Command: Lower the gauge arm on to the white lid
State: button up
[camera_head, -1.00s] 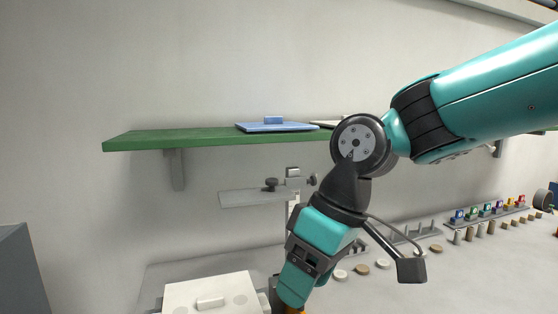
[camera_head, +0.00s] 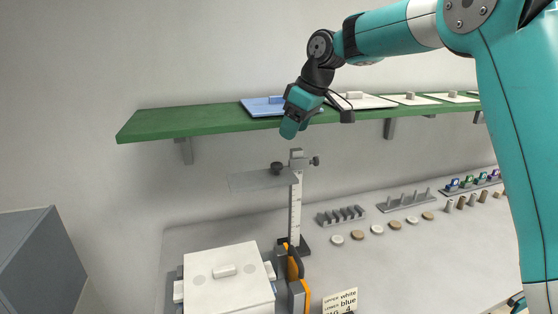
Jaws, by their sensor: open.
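The gauge arm (camera_head: 262,181) is a flat grey plate, level on an upright scale post (camera_head: 296,215) with dark knobs (camera_head: 277,168) near its top. It stands well above the white lid (camera_head: 222,288), with a clear gap between them. My gripper (camera_head: 289,129) is at the front edge of the green shelf, above and apart from the gauge. It looks empty; its fingers are hard to make out.
The green shelf (camera_head: 160,122) runs over the bench, with a blue lid (camera_head: 258,107) and several white lids on it. Orange-and-black clamps (camera_head: 297,280) stand right of the white lid. Racks and round discs (camera_head: 357,234) line the bench. A grey box (camera_head: 40,255) is at left.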

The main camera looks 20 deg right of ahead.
aim_at(278, 164)
jog(key=p+x, duration=0.2)
jog(key=x, duration=0.8)
jog(key=shift+w+a+f, duration=0.1)
jog(key=shift+f, duration=0.2)
grip_shut()
notch_tip(278, 164, down, 19)
jog(key=b, duration=1.2)
jog(key=shift+b, duration=0.4)
jog(key=shift+f, duration=0.15)
grip_release()
jog(key=b+v, duration=0.2)
jog(key=v, duration=1.5)
jog(key=shift+r, duration=0.2)
